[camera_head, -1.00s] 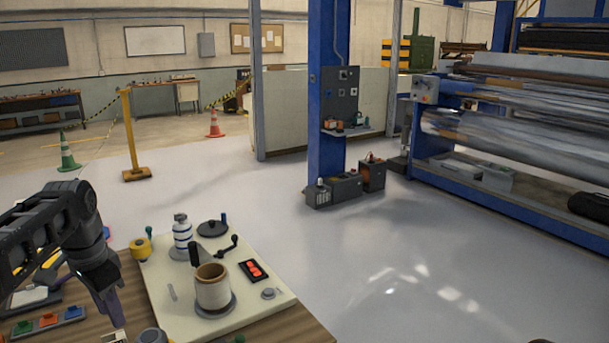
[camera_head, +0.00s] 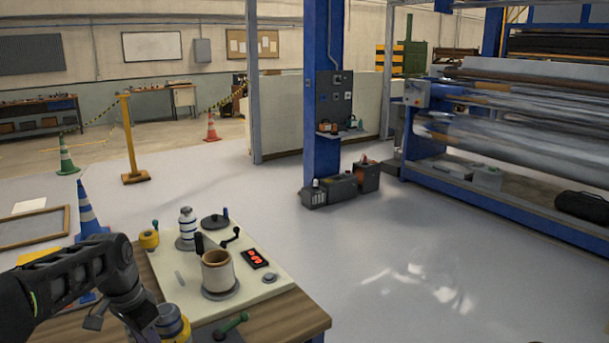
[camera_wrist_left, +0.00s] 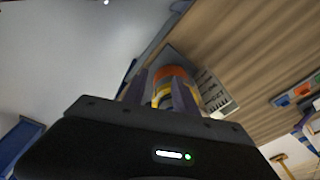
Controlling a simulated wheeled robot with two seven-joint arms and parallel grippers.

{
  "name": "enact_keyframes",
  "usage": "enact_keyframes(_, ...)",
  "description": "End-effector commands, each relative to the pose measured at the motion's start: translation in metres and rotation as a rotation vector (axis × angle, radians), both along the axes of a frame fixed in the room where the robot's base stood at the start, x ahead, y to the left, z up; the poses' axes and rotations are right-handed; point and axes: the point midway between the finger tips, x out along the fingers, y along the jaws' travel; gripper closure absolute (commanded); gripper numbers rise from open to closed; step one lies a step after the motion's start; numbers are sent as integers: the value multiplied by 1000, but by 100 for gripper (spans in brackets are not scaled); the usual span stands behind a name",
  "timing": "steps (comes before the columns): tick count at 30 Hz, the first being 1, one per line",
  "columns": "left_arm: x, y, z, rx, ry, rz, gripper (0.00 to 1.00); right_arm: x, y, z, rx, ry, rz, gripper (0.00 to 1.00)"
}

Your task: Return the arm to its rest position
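My left arm (camera_head: 75,275) reaches in from the lower left over the wooden table. In the head view its gripper points down at the bottom edge, close to a yellow and blue-grey cylinder (camera_head: 172,322); its fingertips are hidden there. In the left wrist view the left gripper (camera_wrist_left: 160,84) has its two purple fingers apart. A cylinder with orange and yellow bands (camera_wrist_left: 172,76) shows between and beyond them; contact with the fingers is not visible. My right gripper is not in view.
A green-handled part (camera_head: 232,326) lies in front. A blue striped cone (camera_head: 88,212) stands behind my arm. Open floor (camera_head: 420,250) lies right.

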Motion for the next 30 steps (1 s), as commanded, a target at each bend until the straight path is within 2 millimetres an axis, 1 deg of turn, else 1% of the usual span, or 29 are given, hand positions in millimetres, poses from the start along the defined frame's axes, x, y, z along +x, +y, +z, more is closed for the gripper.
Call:
enact_keyframes(1,2,-12,-20,-17,7,1,66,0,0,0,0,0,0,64)
enact_keyframes(2,3,-18,-30,-27,7,5,66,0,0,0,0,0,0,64)
enact_keyframes(5,5,-45,-72,-68,12,22,66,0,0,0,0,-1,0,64)
enact_keyframes(6,4,-59,-92,-88,15,33,66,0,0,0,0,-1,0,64)
enact_keyframes(8,-1,-83,-126,-124,23,54,66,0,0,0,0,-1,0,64)
enact_keyframes(9,-8,-102,-152,-153,32,74,66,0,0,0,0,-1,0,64)
enact_keyframes(10,-15,-117,-172,-174,39,92,66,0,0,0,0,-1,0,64)
enact_keyframes(11,-23,-131,-190,-197,46,114,66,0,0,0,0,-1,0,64)
enact_keyframes(12,-36,-151,-215,-225,56,144,66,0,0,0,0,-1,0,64)
enact_keyframes(14,-60,-179,-248,-265,75,197,66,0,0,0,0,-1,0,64)
enact_keyframes(15,-80,-197,-269,-290,90,237,66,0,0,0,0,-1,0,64)
enact_keyframes(17,-112,-222,-296,-322,114,301,66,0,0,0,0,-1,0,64)
enact_keyframes(18,-134,-236,-311,-340,131,345,66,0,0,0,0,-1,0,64)
enact_keyframes(20,-167,-254,-328,-358,154,411,66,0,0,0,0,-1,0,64)
enact_keyframes(21,-188,-263,-336,-367,166,449,66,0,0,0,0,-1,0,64)
enact_keyframes(24,-229,-278,-347,-377,190,530,66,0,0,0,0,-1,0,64)
enact_keyframes(27,-251,-284,-350,-380,198,578,66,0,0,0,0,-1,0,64)
enact_keyframes(30,-258,-285,-351,-380,199,596,66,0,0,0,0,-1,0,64)
